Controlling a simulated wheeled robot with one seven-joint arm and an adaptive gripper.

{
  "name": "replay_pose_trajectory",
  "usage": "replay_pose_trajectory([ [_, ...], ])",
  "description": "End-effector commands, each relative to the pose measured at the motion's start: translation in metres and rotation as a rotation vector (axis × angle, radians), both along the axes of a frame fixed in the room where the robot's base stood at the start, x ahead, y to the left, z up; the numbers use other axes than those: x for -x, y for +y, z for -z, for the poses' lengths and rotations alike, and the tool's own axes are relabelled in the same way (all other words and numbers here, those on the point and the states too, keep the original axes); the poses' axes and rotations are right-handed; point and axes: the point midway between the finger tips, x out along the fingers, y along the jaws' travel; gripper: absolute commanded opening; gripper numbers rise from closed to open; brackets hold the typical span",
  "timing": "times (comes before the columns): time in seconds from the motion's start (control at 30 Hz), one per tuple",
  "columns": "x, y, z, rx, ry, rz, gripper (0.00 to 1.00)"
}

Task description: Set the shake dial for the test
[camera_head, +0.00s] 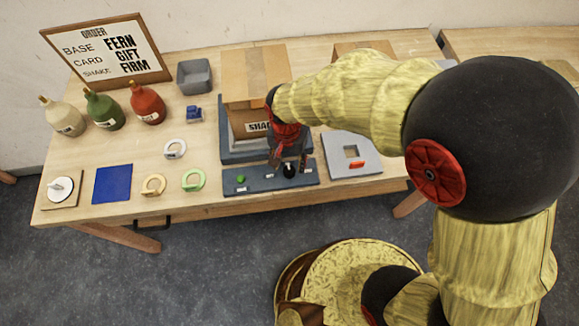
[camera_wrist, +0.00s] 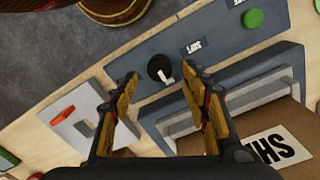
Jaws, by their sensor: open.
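The shake dial (camera_head: 289,170) is a round black knob with a white pointer, on the right part of a dark blue-grey panel (camera_head: 265,182) at the table's front. The dial also shows in the wrist view (camera_wrist: 158,66). My gripper (camera_head: 287,161) is open and empty, above the dial. In the wrist view its fingertips (camera_wrist: 162,77) lie on either side of the dial, and no contact is visible. A green button (camera_head: 240,179) sits on the panel's left part. The order sign (camera_head: 107,50) reads base FERN, card GIFT, shake FIRM. The small dial labels are too small to read surely.
A cardboard box (camera_head: 256,72) marked SHAKE stands on a dark base behind the panel. A light grey plate (camera_head: 368,172) with a red bar lies to the right. Rings, a blue mat (camera_head: 112,184) and several bottles are on the left.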

Motion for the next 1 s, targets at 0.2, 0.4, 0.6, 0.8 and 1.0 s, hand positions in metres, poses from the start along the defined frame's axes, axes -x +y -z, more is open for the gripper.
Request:
replay_pose_trajectory([
  [0.2,0.000,-0.001,0.029,0.000,0.000,-0.001,0.46],
  [0.4,0.000,-0.001,0.036,0.000,0.000,-0.001,0.46],
  [0.6,0.000,-0.001,0.036,0.000,0.000,-0.001,0.46],
  [0.8,0.000,-0.001,0.036,0.000,0.000,-0.001,0.35],
  [1.0,0.000,-0.001,0.036,0.000,0.000,-0.001,0.24],
])
